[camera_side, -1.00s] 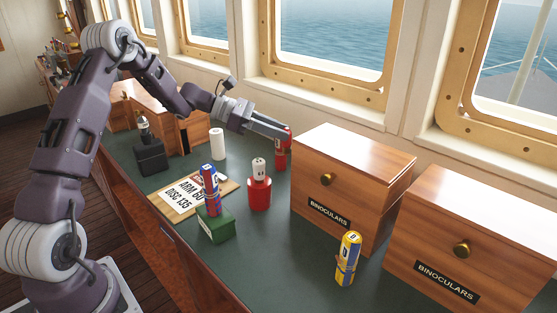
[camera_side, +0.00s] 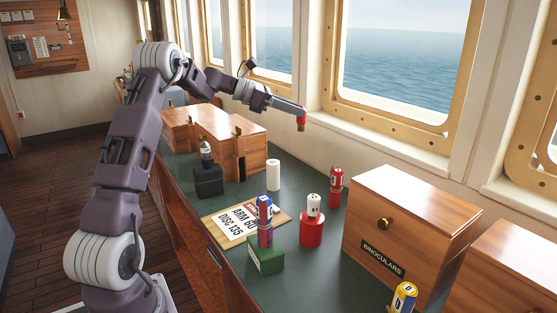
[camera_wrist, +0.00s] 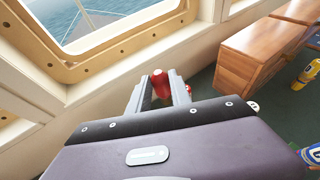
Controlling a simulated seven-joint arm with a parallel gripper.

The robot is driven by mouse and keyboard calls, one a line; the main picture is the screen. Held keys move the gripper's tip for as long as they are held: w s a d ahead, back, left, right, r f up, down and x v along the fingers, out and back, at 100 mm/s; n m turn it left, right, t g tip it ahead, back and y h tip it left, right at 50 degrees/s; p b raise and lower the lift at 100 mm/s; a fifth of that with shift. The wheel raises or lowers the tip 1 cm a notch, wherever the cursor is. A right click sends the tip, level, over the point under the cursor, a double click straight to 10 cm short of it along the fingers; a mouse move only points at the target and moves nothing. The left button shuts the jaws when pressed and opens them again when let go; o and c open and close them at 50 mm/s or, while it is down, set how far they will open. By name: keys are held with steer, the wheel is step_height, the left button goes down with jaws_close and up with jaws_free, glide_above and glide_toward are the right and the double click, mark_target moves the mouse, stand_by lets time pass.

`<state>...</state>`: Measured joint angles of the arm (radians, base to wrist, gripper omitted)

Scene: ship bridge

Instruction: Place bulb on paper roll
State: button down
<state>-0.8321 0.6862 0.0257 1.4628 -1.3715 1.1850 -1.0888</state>
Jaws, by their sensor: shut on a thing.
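My gripper (camera_side: 303,112) is shut on a small red rounded thing, which I take to be the bulb (camera_side: 301,123). It hangs below the fingertips, in the air above the counter near the window sill. In the wrist view the red bulb (camera_wrist: 160,88) sits between the two fingers. The paper roll (camera_side: 273,175) is a plain white upright cylinder on the green counter, below and left of the gripper in the side view. Its top is bare. I cannot make out the roll in the wrist view.
A red can (camera_side: 336,186) stands right of the roll. A red jar (camera_side: 312,232) with a white top piece, a green box (camera_side: 265,255) bearing a blue-red can, and a black block (camera_side: 208,181) stand nearby. Wooden cabinets (camera_side: 400,235) flank the right; a wooden case (camera_side: 225,140) is behind.

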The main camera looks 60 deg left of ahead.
steer(key=s+a+f+n+t+y, duration=0.1)
steer(key=s+a+f+n+y, duration=0.15)
steer(key=a, duration=0.65)
steer(key=f, duration=0.7)
steer(key=s+f, duration=0.1)
steer(key=f, duration=0.2)
steer(key=shift+a+f, duration=0.3)
steer(key=shift+a, duration=0.05)
steer(key=shift+f, duration=0.15)
steer(key=c, duration=1.2)
jaws_free()
steer(key=shift+o, duration=0.2)
